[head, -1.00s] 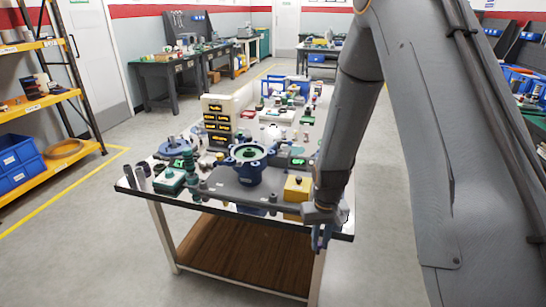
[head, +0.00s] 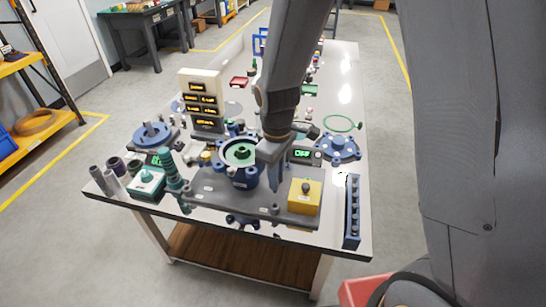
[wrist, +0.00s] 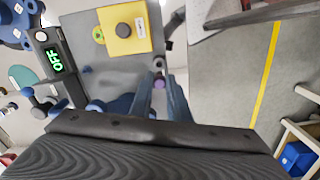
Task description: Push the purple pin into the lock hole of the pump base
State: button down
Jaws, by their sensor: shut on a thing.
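The blue pump base (head: 231,181) with a green ring on top sits on a grey plate near the table's front. Part of blue pump metal (wrist: 115,104) shows left of my fingers in the wrist view. My gripper (head: 275,183) points down just right of the pump, over the grey plate. In the wrist view my gripper (wrist: 160,82) has its fingers close together, shut on the purple pin (wrist: 159,84). Only a small purple end of the pin shows. I cannot make out the lock hole, nor whether the pin touches the base.
A yellow box (head: 304,197) with a dark button stands right of my gripper. A blue rack (head: 352,212) lies at the right edge. A display reading OFF (head: 304,154) and a blue flanged part (head: 338,148) stand behind. A green stand (head: 148,184) is at left.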

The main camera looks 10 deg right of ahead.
jog(key=shift+w+a+f, duration=0.1)
jog(key=shift+w, duration=0.05)
notch_tip(320, 180, down, 4)
jog(key=b, duration=0.3)
jog(key=shift+b, duration=0.3)
dwell(0.6)
dwell(0.6)
jog(key=shift+f+b, duration=0.4)
jog(key=shift+f, duration=0.65)
jog(key=shift+f, duration=0.2)
jog(key=shift+f+b, duration=0.3)
jog(key=shift+f, duration=0.2)
jog(key=shift+f+b, duration=0.35)
jog(key=shift+f, duration=0.65)
dwell(0.9)
